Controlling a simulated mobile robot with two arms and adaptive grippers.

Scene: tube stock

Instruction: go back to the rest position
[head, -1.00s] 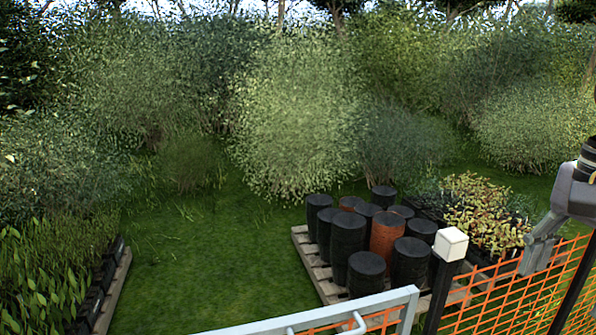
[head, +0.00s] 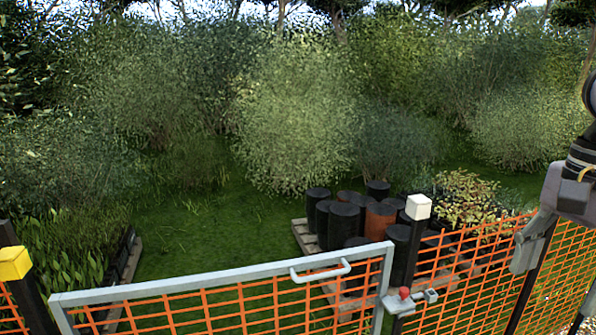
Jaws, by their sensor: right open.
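My right gripper (head: 524,254) hangs at the right side of the head view, its fingers pointing down and its arm coming in from the right edge. It is open, and I see nothing between its fingers. In the picture it overlaps the orange mesh fence (head: 455,265), to the right of the white-capped post (head: 418,207); I cannot tell whether it touches the mesh. My left gripper is not in view.
A grey metal gate (head: 215,278) with a handle (head: 320,271) spans the front, between a yellow-capped post (head: 15,263) and the white-capped post. A latch with a red knob (head: 404,293) sits at its right. Beyond are dark drums (head: 343,222), potted plants and open grass (head: 220,230).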

